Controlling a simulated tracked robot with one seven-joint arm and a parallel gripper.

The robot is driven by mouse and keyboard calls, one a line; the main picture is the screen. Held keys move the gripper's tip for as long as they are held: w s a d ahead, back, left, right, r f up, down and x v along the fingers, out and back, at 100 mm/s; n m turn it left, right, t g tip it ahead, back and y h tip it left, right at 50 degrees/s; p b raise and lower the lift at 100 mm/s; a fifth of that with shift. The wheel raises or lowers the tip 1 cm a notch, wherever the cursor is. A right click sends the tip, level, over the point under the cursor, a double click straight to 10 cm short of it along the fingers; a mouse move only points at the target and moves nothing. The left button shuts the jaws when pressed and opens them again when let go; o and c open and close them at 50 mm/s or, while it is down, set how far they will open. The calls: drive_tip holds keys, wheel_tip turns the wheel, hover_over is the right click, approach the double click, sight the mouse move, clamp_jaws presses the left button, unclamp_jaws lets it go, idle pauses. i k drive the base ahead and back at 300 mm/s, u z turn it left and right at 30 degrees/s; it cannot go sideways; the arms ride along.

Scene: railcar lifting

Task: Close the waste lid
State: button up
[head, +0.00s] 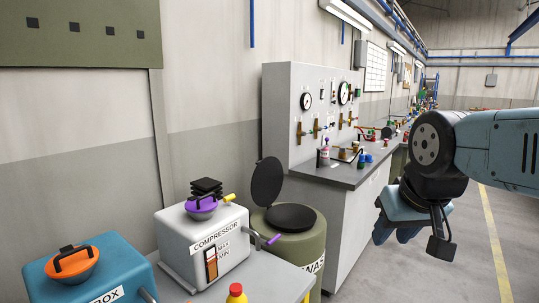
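The waste bin (287,247) is an olive-green drum with a partly cut-off white label, standing between the compressor and the grey panel bench. Its round dark lid (267,183) is raised, standing nearly upright at the back left of the rim. The bin's dark round top (291,216) shows below the lid. My gripper (398,228) hangs at the right in front of the bench, well apart from the lid and pointing down. Its blue fingers are seen from an angle that does not show whether they are open. Nothing is seen in it.
A white compressor (205,245) with a purple cap stands left of the bin. A blue box (90,275) with an orange cap is further left. The bench (350,176) with gauges and small parts runs behind. Open floor (470,262) lies at right.

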sight(267, 179)
drive_tip(key=i, duration=1.4)
drive_tip(key=u, duration=0.5)
